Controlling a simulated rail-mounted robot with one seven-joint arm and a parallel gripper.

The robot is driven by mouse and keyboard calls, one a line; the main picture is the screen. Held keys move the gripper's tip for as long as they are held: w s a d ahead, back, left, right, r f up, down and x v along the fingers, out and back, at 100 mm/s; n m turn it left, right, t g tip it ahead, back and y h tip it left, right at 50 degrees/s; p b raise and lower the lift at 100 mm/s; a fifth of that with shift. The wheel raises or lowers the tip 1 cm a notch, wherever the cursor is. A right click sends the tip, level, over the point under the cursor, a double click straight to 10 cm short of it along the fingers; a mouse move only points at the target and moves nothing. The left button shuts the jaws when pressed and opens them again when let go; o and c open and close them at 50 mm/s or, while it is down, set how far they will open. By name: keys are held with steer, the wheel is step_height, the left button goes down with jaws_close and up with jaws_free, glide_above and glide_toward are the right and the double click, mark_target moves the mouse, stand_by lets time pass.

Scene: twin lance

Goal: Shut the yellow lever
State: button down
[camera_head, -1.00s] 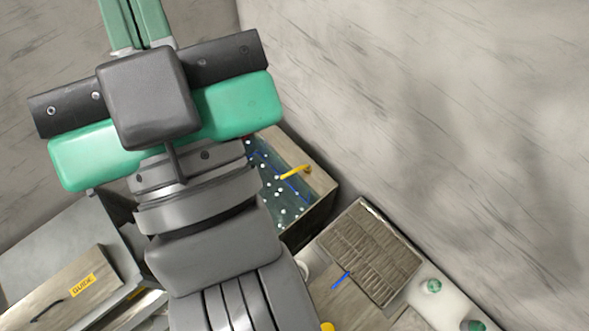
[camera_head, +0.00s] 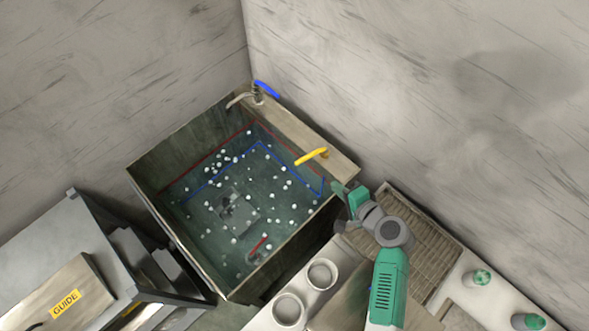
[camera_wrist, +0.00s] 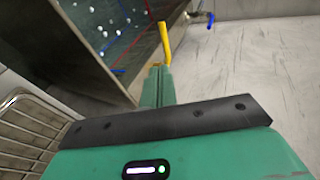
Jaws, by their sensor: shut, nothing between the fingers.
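The yellow lever (camera_head: 312,156) is a short bent bar on the right rim of the water tank (camera_head: 185,245). In the head view it slants, its free end pointing down-left over the water. My gripper (camera_head: 338,187) is just below and right of the lever, near the tank's right corner, with a visible gap between them. In the wrist view the lever (camera_wrist: 165,42) stands just beyond the tips of my gripper (camera_wrist: 157,72). The green fingers are together with nothing held. Whether the tips line up exactly with the lever is hard to tell.
A blue lever (camera_head: 266,89) and a metal spout (camera_head: 240,99) sit at the tank's back corner. White balls dot the water. A wire rack (camera_head: 440,240), round cups (camera_head: 288,309) and green-topped jars (camera_head: 481,277) lie at right and front. A wall rises behind the lever.

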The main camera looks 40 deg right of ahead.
steer(key=b, duration=0.9)
glide_toward(311, 156)
steer(key=w+a+f, duration=0.1)
steer(key=w+f, duration=0.2)
steer(key=w, duration=0.2)
steer(key=shift+w+a+f, duration=0.25)
steer(key=shift+w+a, duration=0.05)
steer(key=shift+w, duration=0.1)
steer(key=shift+r+m+h+p, duration=0.15)
steer(key=shift+m+h+p, duration=0.15)
steer(key=shift+p, duration=0.15)
